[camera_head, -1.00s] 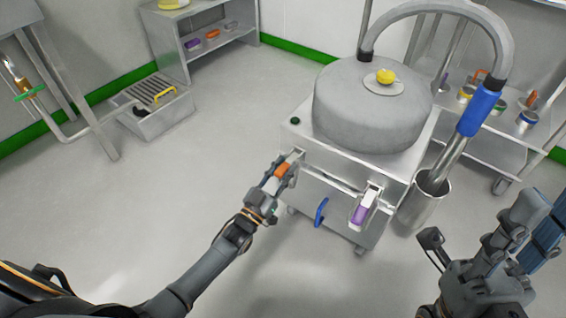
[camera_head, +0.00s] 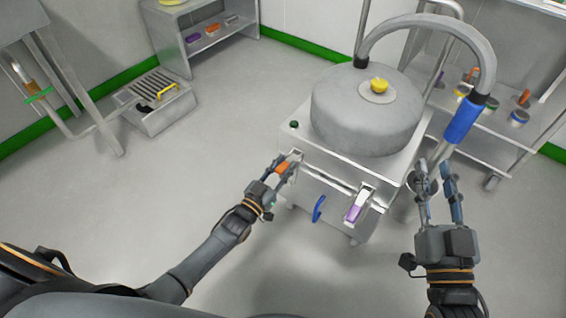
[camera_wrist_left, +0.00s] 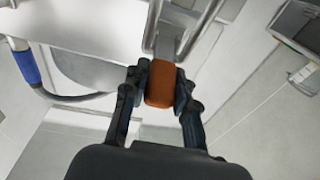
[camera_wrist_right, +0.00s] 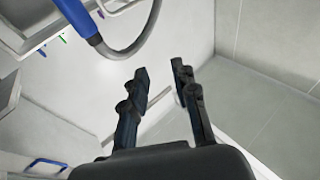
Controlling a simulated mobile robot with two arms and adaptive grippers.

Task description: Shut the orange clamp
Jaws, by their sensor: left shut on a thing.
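The orange clamp (camera_head: 282,167) is on the front left of the white machine (camera_head: 330,187). Its orange grip (camera_wrist_left: 160,83) shows large in the left wrist view, between the two fingers. My left gripper (camera_head: 277,172) is shut on this orange grip. The metal lever behind the grip runs up to a bracket on the machine. My right gripper (camera_head: 436,188) is open and empty, right of the machine; its fingers also stand apart in the right wrist view (camera_wrist_right: 160,76).
A purple-handled clamp (camera_head: 354,212) and a blue handle (camera_head: 319,208) are on the machine's front. A grey drum lid (camera_head: 365,115) with a yellow knob tops it. A hose with a blue grip (camera_head: 463,120) arches at the right.

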